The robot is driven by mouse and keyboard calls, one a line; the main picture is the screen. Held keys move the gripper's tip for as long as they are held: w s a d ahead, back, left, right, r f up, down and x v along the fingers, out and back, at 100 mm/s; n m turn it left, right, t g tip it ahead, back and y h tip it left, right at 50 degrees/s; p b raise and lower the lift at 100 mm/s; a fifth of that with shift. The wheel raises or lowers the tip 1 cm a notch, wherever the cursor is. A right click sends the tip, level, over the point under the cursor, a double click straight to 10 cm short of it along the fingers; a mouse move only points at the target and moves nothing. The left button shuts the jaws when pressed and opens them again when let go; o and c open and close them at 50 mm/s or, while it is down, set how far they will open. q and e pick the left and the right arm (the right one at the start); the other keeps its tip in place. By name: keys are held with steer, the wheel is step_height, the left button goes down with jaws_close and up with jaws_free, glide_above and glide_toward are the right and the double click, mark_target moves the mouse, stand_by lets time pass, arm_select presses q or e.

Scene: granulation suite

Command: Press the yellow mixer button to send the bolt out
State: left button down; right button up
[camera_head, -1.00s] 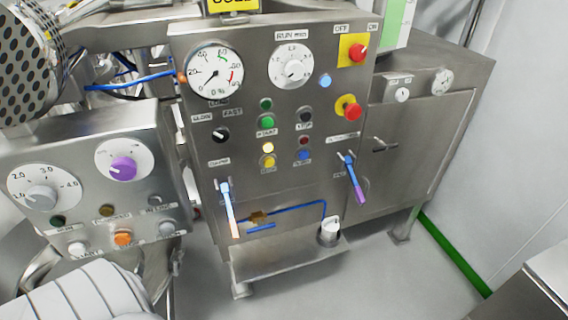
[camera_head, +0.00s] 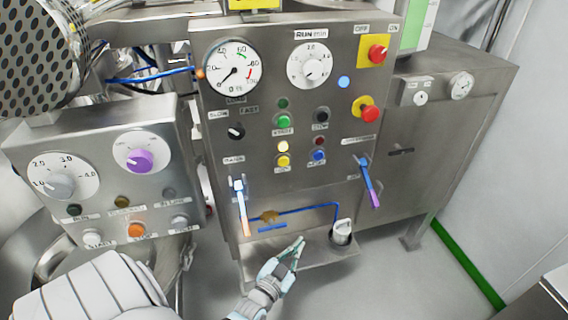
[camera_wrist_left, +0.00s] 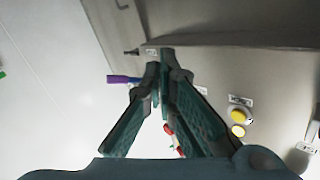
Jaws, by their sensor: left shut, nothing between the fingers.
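The yellow mixer button (camera_head: 283,160) sits low on the steel control panel (camera_head: 225,110), under a lit pale yellow lamp (camera_head: 283,147). In the left wrist view two yellow round parts (camera_wrist_left: 238,131) show right of the fingers; which is the button I cannot tell. My left gripper (camera_head: 299,243) is shut and empty, in front of the panel's lower part. It is below the button in the head view and apart from it. Its fingers (camera_wrist_left: 160,72) also show in the left wrist view. No bolt can be made out. My right gripper is not in view.
Close to the button are a blue button (camera_head: 318,155), a green button (camera_head: 284,121) and a black button (camera_head: 321,115). Two levers (camera_head: 241,205) (camera_head: 369,183) stick out on either side. A white cup-like part (camera_head: 342,232) stands on the low shelf (camera_head: 325,256). A smaller panel (camera_head: 100,205) stands at left.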

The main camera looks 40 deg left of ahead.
mark_target(283, 161)
arm_select(q)
step_height(283, 161, up, 18)
steer(key=w+a+n+t+y, duration=0.1)
steer(key=a+n+t+y, duration=0.1)
steer(key=t+y, duration=0.2)
steer(key=shift+w+a+r+t+y, duration=0.15)
steer(key=shift+w+a+t+y, duration=0.15)
steer(key=shift+t, duration=0.4)
steer(key=w+a+b, duration=0.3)
steer(key=w+a, duration=0.2)
steer(key=a, duration=0.2)
steer(key=shift+w+a, duration=0.15)
steer(key=shift+a, duration=0.05)
stand_by(0.3)
steer(key=shift+w+a, duration=0.15)
steer(key=shift+a, duration=0.05)
